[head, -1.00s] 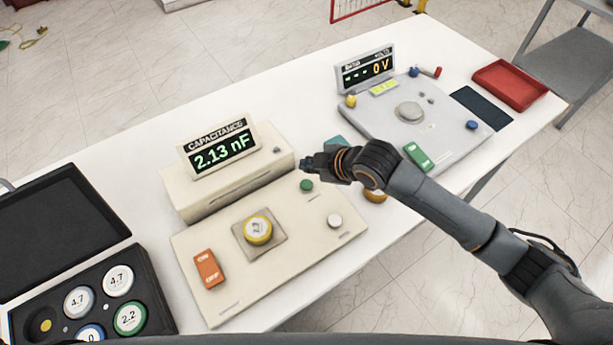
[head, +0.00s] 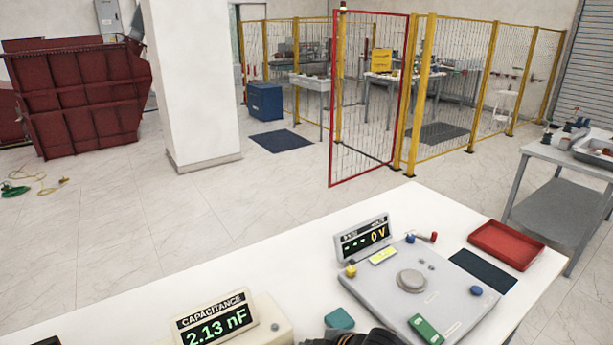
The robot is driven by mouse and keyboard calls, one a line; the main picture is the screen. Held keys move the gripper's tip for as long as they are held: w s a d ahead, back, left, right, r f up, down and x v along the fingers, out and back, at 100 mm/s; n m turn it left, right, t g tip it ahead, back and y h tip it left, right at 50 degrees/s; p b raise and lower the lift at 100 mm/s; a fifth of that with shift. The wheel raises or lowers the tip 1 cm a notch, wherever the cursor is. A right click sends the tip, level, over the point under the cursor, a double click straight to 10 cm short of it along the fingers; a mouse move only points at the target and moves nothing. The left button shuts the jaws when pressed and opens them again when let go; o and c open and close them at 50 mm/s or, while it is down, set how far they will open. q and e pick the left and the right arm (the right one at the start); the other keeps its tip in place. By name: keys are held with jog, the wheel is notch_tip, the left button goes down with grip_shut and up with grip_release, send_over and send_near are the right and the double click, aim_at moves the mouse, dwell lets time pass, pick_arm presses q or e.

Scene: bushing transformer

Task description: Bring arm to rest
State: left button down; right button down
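Part of my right arm (head: 372,338) shows at the bottom edge of the head view, in front of the grey test unit. Its fingertips are not visible, so I cannot tell whether that gripper is open or shut. My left arm is not in view. The capacitance meter (head: 216,319) reads 2.13 nF at the bottom left of centre. The grey test unit (head: 385,290) stands on the white table (head: 270,270), with a display (head: 363,240) that reads 0 V and a green switch (head: 426,329).
A red tray (head: 506,244) and a dark mat (head: 483,270) lie at the table's right end. A grey side table (head: 560,190) stands right of it. Beyond are a yellow-framed fence (head: 480,85) with a red-framed gate (head: 368,150), a white pillar (head: 190,80) and a red skip (head: 80,95).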

jog(key=s+m, duration=0.1)
jog(key=s, duration=0.1)
jog(key=s+f+m, duration=0.1)
jog(key=s, duration=0.1)
jog(key=shift+s, duration=0.25)
jog(key=s+d+m, duration=0.2)
jog(key=s, duration=0.1)
jog(key=s+d+f+m+h, duration=0.1)
jog(key=shift+s+m, duration=0.35)
jog(key=shift+m, duration=0.05)
jog(key=s+d+f+m+g+h, duration=0.1)
jog(key=s+d+f+m+h, duration=0.15)
jog(key=s+d+m, duration=0.4)
jog(key=s+d+f+m+g+h, duration=0.1)
jog(key=s+d+m+g+h, duration=0.15)
jog(key=s+d, duration=0.75)
notch_tip(320, 180, down, 32)
jog(key=s+b, duration=0.2)
jog(key=b, duration=0.3)
jog(key=s+d+f+g+b, duration=0.1)
jog(key=s+f, duration=0.7)
jog(key=f, duration=0.1)
jog(key=s+d+f+g+b, duration=0.1)
jog(key=s+d+f+b, duration=0.1)
jog(key=s+f, duration=0.6)
notch_tip(320, 180, down, 2)
jog(key=shift+d+h+b, duration=0.25)
jog(key=shift+h+b, duration=0.05)
jog(key=shift+s, duration=0.1)
